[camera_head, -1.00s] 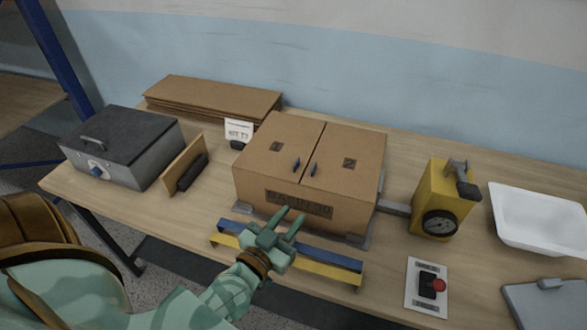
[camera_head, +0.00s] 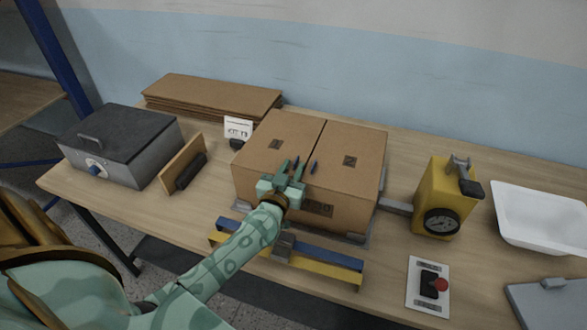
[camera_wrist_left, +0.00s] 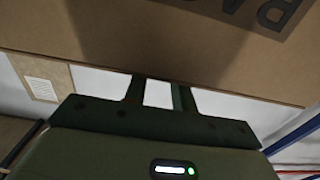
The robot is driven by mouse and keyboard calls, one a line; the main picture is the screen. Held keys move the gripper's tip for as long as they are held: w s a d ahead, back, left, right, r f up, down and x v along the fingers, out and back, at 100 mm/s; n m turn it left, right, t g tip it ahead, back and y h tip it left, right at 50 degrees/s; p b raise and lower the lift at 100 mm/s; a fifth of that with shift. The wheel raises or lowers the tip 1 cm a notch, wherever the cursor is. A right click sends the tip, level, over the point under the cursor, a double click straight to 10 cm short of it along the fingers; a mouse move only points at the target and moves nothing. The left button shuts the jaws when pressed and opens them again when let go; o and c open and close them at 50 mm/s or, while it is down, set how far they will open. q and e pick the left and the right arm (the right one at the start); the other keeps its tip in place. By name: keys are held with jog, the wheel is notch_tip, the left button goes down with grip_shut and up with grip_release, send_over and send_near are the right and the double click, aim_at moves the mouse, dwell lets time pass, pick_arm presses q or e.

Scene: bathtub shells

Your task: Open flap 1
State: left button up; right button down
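The cardboard box (camera_head: 345,213) stands shut in the middle of the table, with a left top flap (camera_head: 277,136) and a right top flap (camera_head: 350,150). No number on the flaps is readable. A small blue tab (camera_head: 313,167) is on the right flap's front edge; the left flap's tab is mostly hidden by my fingers. My left gripper (camera_head: 290,167) is at the box's front upper edge by the left tab. Its fingers are apart in the left wrist view (camera_wrist_left: 160,92), below the box's printed face (camera_wrist_left: 150,45). I cannot tell whether they touch the tab.
Blue and yellow rails (camera_head: 325,268) lie before the box. A grey metal case (camera_head: 120,150) and flat cardboard (camera_head: 210,97) are at left.

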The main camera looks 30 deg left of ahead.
pick_arm(q)
jog(key=shift+w+a, duration=0.15)
jog(key=shift+w, duration=0.4)
jog(key=shift+c, duration=0.3)
grip_shut()
dwell(0.8)
